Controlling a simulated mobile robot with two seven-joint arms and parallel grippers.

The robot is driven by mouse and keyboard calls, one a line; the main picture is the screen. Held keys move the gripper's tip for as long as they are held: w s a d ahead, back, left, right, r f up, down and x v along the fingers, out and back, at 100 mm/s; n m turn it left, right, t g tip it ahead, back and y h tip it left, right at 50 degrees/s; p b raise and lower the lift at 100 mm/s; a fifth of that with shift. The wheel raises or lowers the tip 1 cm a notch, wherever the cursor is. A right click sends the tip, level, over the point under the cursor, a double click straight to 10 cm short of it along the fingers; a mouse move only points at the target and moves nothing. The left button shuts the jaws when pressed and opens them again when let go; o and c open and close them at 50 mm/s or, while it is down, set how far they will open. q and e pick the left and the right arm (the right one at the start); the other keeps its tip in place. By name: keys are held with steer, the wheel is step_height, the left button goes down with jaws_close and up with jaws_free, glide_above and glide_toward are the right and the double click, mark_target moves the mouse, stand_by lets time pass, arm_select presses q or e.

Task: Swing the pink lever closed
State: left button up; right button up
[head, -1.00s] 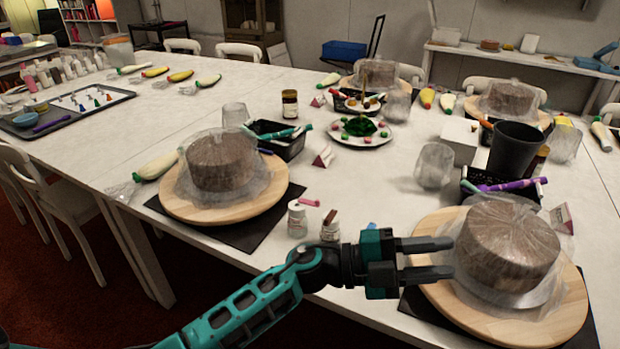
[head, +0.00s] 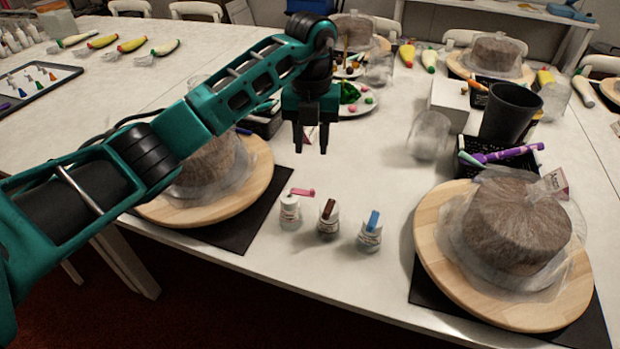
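A small white bottle (head: 290,212) stands near the front edge of the table, between two cake turntables. Its pink lever (head: 302,192) sticks out from the top toward the right, roughly level. Beside it stand a bottle with a brown lever (head: 328,208) and one with a blue lever (head: 373,220), both levers tilted up. My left gripper (head: 311,142) points down above the table, behind the bottles and apart from them. Its two fingers are parted with nothing between them. My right gripper is not in view.
A wrapped cake on a wooden turntable (head: 428,240) stands at the right. Another turntable (head: 258,180) at the left is partly hidden by my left arm. A clear glass (head: 428,135) and a black cup (head: 510,112) stand at the back right. The table middle is fairly clear.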

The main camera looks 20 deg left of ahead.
mark_target(303, 190)
arm_select(q)
step_height(303, 190, down, 11)
steer(key=shift+d+f, duration=0.1)
steer(key=shift+f, duration=0.05)
steer(key=shift+c, duration=0.2)
jaws_close()
stand_by(0.4)
